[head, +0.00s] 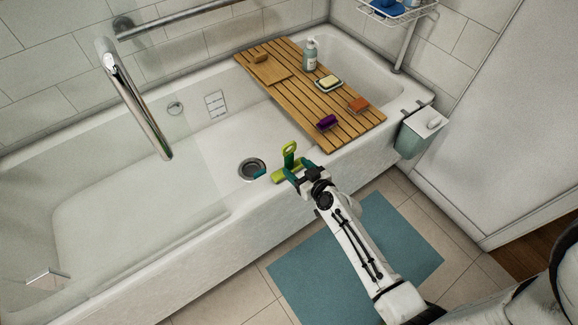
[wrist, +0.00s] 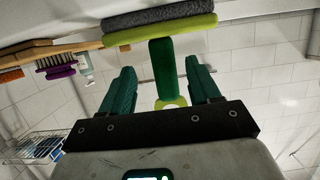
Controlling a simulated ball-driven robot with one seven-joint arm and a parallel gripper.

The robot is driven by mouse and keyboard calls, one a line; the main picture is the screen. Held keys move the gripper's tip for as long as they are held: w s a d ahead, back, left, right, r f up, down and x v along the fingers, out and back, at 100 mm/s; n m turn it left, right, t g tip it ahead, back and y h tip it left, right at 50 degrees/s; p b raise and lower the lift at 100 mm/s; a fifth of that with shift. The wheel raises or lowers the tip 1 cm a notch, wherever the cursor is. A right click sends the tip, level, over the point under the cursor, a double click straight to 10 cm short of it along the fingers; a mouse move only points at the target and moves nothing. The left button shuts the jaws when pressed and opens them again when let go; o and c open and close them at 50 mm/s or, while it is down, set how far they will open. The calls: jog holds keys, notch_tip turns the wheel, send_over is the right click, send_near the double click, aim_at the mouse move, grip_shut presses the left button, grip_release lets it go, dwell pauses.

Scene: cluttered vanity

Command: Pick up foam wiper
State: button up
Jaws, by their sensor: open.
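The foam wiper (head: 290,151) is at the near rim of the bathtub in the head view, with a green handle and a lime-green head. In the wrist view its dark green handle (wrist: 162,68) runs between my fingers, and its lime bar with a grey foam roll lies beyond the fingertips. My gripper (head: 305,174) is at the wiper by the tub rim. In the wrist view my gripper (wrist: 161,67) is open, one teal finger on each side of the handle, with a visible gap on both sides. My gripper hides part of the wiper in the head view.
A wooden bath tray (head: 300,95) spans the tub, holding a bottle (head: 310,54), a soap dish (head: 328,83), a purple brush (head: 327,122) and an orange block (head: 359,105). A drain (head: 251,169) is left of the wiper. A bin (head: 413,138) hangs at the tub's right end.

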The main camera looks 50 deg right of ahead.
aim_at(291, 164)
jog(key=shift+x, duration=3.1)
jog(key=shift+w+a+r, duration=0.1)
jog(key=shift+a+r, duration=0.05)
jog(key=shift+c, duration=0.3)
grip_shut()
jog(key=shift+r, duration=0.1)
